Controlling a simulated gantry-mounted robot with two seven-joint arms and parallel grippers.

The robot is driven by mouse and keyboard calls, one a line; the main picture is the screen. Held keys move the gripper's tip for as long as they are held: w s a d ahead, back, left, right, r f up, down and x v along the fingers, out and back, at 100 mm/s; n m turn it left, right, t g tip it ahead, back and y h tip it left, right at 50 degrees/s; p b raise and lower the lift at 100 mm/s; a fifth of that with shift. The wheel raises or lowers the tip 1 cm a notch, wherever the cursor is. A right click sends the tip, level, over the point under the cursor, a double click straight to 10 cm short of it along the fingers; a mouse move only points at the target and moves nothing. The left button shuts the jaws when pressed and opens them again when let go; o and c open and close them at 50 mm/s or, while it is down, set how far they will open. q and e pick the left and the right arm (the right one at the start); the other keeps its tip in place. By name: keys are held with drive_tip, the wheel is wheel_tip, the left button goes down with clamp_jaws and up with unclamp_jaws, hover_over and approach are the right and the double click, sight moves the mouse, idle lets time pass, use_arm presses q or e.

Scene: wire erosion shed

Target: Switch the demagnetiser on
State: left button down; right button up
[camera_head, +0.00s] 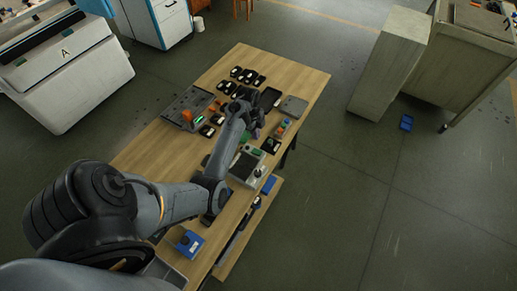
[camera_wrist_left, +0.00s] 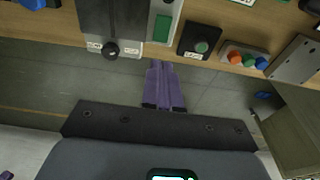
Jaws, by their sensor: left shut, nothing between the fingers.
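The likely demagnetiser is a grey box (camera_head: 246,167) with a dark top and a green patch, near the table's right edge. In the left wrist view it is a grey unit (camera_wrist_left: 135,12) with a green panel (camera_wrist_left: 162,29), cut off by the top edge. A black knob (camera_wrist_left: 111,50) sits between two white labels at its near side. My left gripper (camera_wrist_left: 162,64) has purple fingers, shut and empty. In that view their tips appear just below and right of the knob, apart from it. In the head view my arm partly hides the gripper (camera_head: 256,132). My right gripper is not in view.
Beside the unit are a black box with a green button (camera_wrist_left: 200,46) and a box with orange, green and blue buttons (camera_wrist_left: 249,60). A grey plate (camera_head: 293,106) lies farther right. Several black items and a tray (camera_head: 178,107) cover the table's far side. The right floor is mostly clear.

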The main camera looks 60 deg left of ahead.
use_arm(q)
approach(259, 153)
drive_tip(key=f, duration=0.5)
drive_tip(key=shift+w+d+b, duration=0.3)
drive_tip(key=shift+b, duration=0.1)
drive_tip(key=shift+w+f, duration=0.1)
drive_tip(key=shift+f, duration=0.75)
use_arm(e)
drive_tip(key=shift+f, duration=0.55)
use_arm(q)
drive_tip(key=shift+d, duration=0.1)
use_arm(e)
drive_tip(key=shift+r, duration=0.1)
